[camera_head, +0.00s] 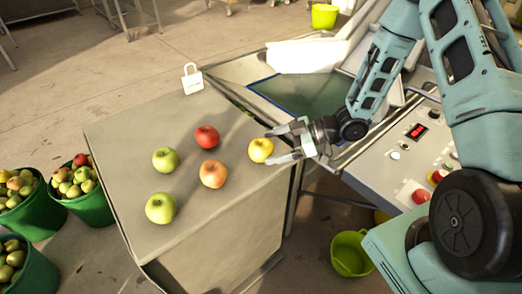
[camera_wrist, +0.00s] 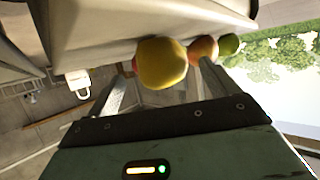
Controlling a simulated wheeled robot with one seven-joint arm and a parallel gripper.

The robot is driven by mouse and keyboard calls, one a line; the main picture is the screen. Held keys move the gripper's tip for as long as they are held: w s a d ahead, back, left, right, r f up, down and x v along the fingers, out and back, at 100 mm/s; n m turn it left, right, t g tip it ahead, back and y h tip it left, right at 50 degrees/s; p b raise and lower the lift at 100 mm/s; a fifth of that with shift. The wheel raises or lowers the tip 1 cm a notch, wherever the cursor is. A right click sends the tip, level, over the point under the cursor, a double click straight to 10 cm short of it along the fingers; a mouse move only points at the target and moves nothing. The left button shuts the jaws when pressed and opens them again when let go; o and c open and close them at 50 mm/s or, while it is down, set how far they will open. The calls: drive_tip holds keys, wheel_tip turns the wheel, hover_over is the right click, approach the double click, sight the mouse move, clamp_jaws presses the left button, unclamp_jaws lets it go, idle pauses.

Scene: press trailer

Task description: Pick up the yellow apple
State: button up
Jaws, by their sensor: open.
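The yellow apple (camera_head: 261,150) sits near the right edge of the table top (camera_head: 140,135). My gripper (camera_head: 270,144) is open, with its two fingers reaching in from the right at the apple, one finger toward the far side and one toward the near side. In the wrist view the yellow apple (camera_wrist: 162,63) shows large, ahead of the open fingers (camera_wrist: 160,85). I cannot tell whether either finger touches it.
A red apple (camera_head: 207,137), a reddish-yellow apple (camera_head: 213,174) and two green apples (camera_head: 165,160) stand to the left on the table. A white padlock-shaped block (camera_head: 192,79) is at the back corner. A control panel (camera_head: 415,145) is at right; green apple buckets (camera_head: 88,205) stand at left.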

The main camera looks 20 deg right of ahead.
sight(255, 151)
drive_tip(key=shift+p+x, duration=0.35)
drive_tip(key=shift+x, duration=2.65)
drive_tip(key=shift+s+a+r, duration=0.1)
drive_tip(key=shift+s, duration=0.05)
drive_tip(key=c, duration=1.2)
